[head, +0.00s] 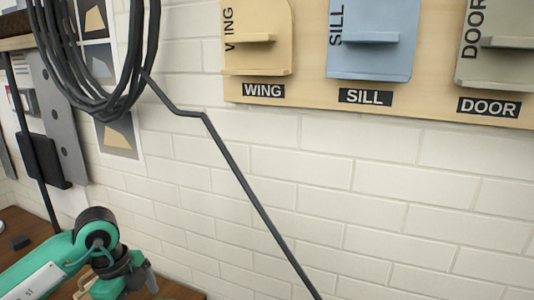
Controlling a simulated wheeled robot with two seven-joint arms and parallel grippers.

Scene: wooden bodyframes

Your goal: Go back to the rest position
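My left arm comes in at the bottom left, teal with dark joints. The end of it, with my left gripper (146,280), is small and angled at the lower left, over a brown wooden surface (180,292). Its fingers are too small and overlapped to tell whether they are open or shut. My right gripper is not in view.
A white brick wall (300,190) fills most of the view. A wooden board (430,106) holds WING (258,52), SILL (370,58) and DOOR (500,62) holders. A coiled black cable (115,107) hangs upper left; one strand runs diagonally down the middle.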

